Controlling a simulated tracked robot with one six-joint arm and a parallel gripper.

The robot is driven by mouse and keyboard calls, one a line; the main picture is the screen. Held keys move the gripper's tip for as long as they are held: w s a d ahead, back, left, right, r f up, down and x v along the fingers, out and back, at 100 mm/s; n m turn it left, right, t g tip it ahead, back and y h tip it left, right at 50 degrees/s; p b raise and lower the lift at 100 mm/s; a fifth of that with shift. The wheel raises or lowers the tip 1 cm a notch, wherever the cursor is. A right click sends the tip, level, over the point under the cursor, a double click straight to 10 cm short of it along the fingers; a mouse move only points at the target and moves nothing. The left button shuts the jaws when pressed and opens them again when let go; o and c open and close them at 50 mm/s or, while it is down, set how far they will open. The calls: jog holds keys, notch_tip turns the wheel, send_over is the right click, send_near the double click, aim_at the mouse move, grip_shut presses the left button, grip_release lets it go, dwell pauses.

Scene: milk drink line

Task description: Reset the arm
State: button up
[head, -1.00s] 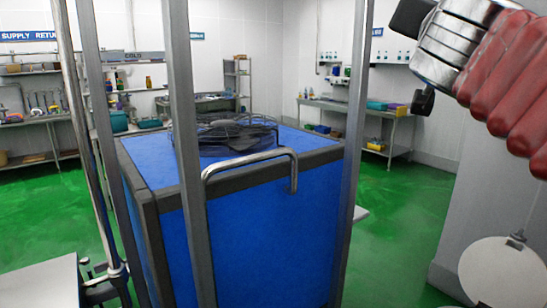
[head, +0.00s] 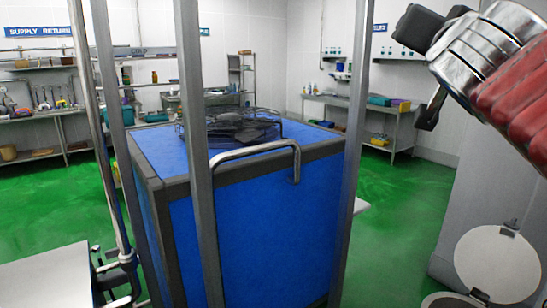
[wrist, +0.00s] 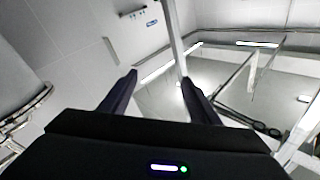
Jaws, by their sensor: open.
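My gripper (head: 413,68) is at the upper right of the head view, on the end of my arm with its silver wrist and red sleeve. Its dark fingers stand apart, with nothing between them. In the wrist view its two fingers (wrist: 158,78) are spread, with only pale wall, a grey post and ceiling lights beyond. The gripper is raised and appears clear of the things around it.
A blue box (head: 255,235) with a wire-guarded fan (head: 235,128) stands ahead behind grey posts (head: 195,150). A bin with a raised round lid (head: 497,262) is at lower right. Benches (head: 385,117) line the back. Green floor (head: 395,220) is open right of the box.

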jog(key=shift+s+d+f, duration=0.15)
jog(key=shift+d, duration=0.3)
jog(key=shift+s, duration=0.1)
jog(key=s+f+n+g, duration=0.2)
jog(key=f+g, duration=0.2)
jog(key=f, duration=0.9)
jog(key=s+f+n+g, duration=0.15)
jog(key=f+g, duration=0.25)
jog(key=f, duration=0.9)
jog(key=s+a+f+n+g+y, duration=0.1)
jog(key=s+a+f, duration=0.2)
jog(key=s+f, duration=0.2)
jog(key=s+a+f+n+g+y, duration=0.2)
jog(key=s+a+f, duration=0.2)
jog(key=f, duration=0.7)
jog(key=s+a+f+n+g+y, duration=0.1)
jog(key=s+a+f+g+y, duration=0.1)
jog(key=s+f, duration=0.4)
jog(key=shift+s+a+f, duration=0.15)
jog(key=shift+a+f, duration=0.55)
jog(key=shift+f, duration=0.25)
